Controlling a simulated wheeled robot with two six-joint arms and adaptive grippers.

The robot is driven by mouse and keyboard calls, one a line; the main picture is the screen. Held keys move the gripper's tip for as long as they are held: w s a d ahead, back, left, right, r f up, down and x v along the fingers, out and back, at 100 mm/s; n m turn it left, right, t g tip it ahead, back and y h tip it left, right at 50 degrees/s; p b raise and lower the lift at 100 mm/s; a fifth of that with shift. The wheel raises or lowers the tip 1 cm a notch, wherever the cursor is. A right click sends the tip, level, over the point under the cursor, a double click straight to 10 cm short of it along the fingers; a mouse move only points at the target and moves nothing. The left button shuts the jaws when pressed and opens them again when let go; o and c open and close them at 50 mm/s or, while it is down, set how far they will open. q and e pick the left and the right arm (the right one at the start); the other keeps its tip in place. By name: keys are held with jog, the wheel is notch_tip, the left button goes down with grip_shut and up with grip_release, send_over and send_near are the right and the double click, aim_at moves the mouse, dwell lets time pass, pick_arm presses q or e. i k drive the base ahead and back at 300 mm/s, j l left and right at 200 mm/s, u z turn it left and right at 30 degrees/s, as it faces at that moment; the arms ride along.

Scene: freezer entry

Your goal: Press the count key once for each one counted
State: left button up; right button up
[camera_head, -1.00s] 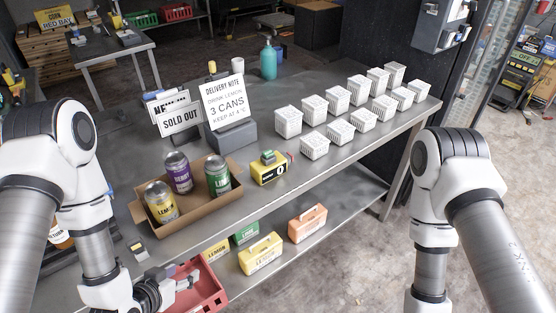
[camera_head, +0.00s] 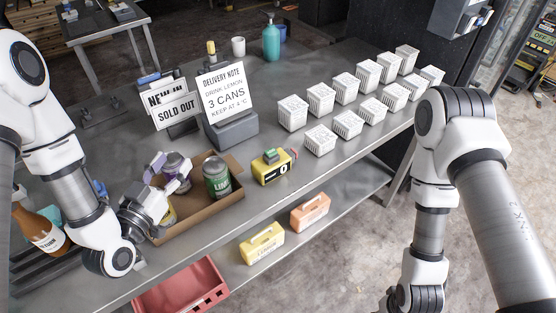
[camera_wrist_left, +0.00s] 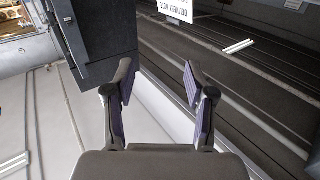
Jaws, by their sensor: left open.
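A yellow counter (camera_head: 272,168) stands on the steel table, with a green key (camera_head: 270,156) on top and a small digit on its front that looks like 0. Beside it is an open cardboard box (camera_head: 205,216) of cans. A green lime can (camera_head: 216,178) stands clear in it. A purple can (camera_head: 178,163) and a yellow can (camera_head: 168,214) are partly hidden by my left gripper (camera_head: 168,170), which is open above the box's left part. Its two fingers also show apart and empty in the left wrist view (camera_wrist_left: 160,95). My right gripper is out of frame.
A delivery note (camera_head: 222,92) reads lemon, 3 cans. A sold-out sign (camera_head: 177,116) stands beside it. Several white baskets (camera_head: 345,88) fill the table's right. A brown bottle (camera_head: 40,232) stands left. A red crate (camera_head: 185,290) and yellow and orange packs (camera_head: 262,243) are below.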

aim_at(272, 152)
jog(key=i+l+u, duration=0.15)
jog(key=l, duration=0.25)
jog(key=i+l+u, duration=0.2)
jog(key=l, duration=0.25)
jog(key=l+u, duration=0.15)
jog(key=l, duration=0.25)
jog(key=i+l+u, duration=0.15)
jog(key=l, duration=0.3)
